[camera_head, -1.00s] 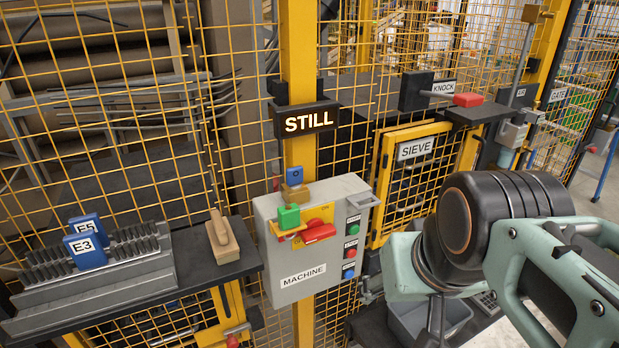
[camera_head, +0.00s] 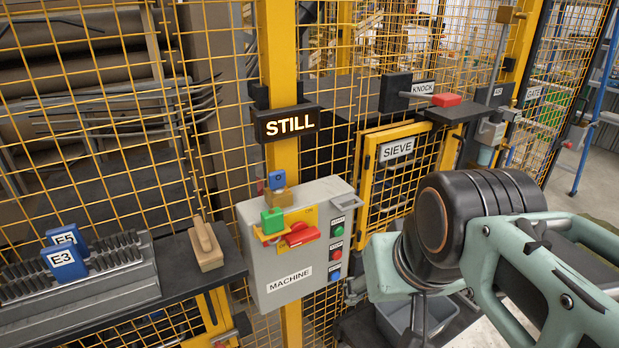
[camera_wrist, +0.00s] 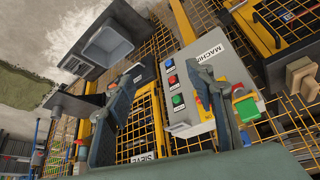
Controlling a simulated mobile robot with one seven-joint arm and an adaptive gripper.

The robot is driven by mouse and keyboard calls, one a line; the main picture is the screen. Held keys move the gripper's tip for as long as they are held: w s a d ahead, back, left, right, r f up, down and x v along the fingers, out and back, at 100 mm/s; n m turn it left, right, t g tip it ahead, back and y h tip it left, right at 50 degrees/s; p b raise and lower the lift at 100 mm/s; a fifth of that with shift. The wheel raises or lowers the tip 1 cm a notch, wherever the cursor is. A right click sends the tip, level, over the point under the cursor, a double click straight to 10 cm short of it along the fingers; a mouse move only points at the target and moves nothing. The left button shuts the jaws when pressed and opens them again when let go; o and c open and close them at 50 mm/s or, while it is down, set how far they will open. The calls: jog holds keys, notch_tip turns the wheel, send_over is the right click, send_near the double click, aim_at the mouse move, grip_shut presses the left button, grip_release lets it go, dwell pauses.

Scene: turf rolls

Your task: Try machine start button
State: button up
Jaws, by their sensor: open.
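The grey machine box (camera_head: 285,262), labelled MACHINE, is fixed by the yellow post. On its right side are a green button (camera_head: 338,231), a red button (camera_head: 336,254) and a blue button (camera_head: 334,276); their small labels are unreadable. A red handle (camera_head: 301,235) on its front has a green lock (camera_head: 272,221) and a blue-tagged lock (camera_head: 278,183) by it. The lit sign (camera_head: 289,123) reads STILL. In the wrist view, my gripper (camera_wrist: 167,74) is open and empty, its fingers either side of the green button (camera_wrist: 177,99), apparently short of the box.
The yellow mesh fence stands behind. The SIEVE door (camera_head: 397,150) and a red KNOCK handle (camera_head: 446,100) are right of the box. A grey bin (camera_wrist: 108,43) is below.

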grip_shut()
dwell(0.3)
dwell(1.3)
